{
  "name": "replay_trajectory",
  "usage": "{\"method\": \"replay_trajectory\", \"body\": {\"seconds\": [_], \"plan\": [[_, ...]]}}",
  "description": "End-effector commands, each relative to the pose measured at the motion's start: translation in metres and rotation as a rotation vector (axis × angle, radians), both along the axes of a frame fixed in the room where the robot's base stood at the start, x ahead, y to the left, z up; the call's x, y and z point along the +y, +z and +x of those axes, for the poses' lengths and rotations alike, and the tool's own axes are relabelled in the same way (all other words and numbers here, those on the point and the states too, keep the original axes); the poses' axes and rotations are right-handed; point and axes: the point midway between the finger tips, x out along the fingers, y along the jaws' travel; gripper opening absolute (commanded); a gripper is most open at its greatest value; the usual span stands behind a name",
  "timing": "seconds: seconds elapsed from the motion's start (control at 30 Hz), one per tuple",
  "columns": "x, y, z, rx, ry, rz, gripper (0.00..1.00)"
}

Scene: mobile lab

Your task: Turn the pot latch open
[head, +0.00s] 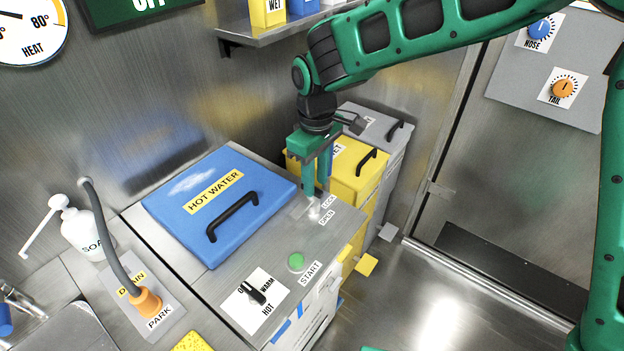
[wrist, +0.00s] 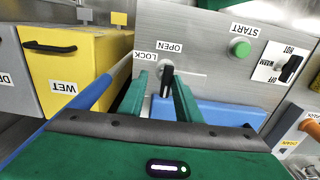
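The pot latch (wrist: 167,80) is a small dark lever with a pale mount on the steel top, close to the LOCK (wrist: 145,56) and OPEN (wrist: 169,47) labels. I cannot tell which label it points to. In the head view the latch area (head: 315,210) is partly hidden by my gripper. My gripper (head: 315,190) points down over it, beside the blue HOT WATER lid (head: 180,210), which is shut. In the wrist view my gripper (wrist: 160,76) is open, one green finger on each side of the lever. I cannot tell whether either finger touches it.
A green START button (head: 296,261) and a WARM/HOT knob (head: 253,292) sit on the same top. Yellow WET (head: 350,170) and grey (head: 385,125) bins with black handles stand behind. A soap bottle (head: 85,232) and drain hose (head: 105,235) are at left. Open floor lies right.

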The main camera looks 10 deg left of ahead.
Motion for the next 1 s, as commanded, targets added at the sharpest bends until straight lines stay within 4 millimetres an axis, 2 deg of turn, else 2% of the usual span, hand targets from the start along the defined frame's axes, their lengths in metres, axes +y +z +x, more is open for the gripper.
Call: {"method": "replay_trajectory", "body": {"seconds": [0.37,0.57,0.8,1.0], "plan": [[0.001,0.004,-0.005,0.008,0.008,-0.003,0.31],[0.001,0.032,-0.004,0.006,0.008,-0.001,0.31],[0.001,0.077,-0.001,0.005,0.006,-0.001,0.31],[0.001,0.1,0.0,0.006,0.006,-0.002,0.31]]}}
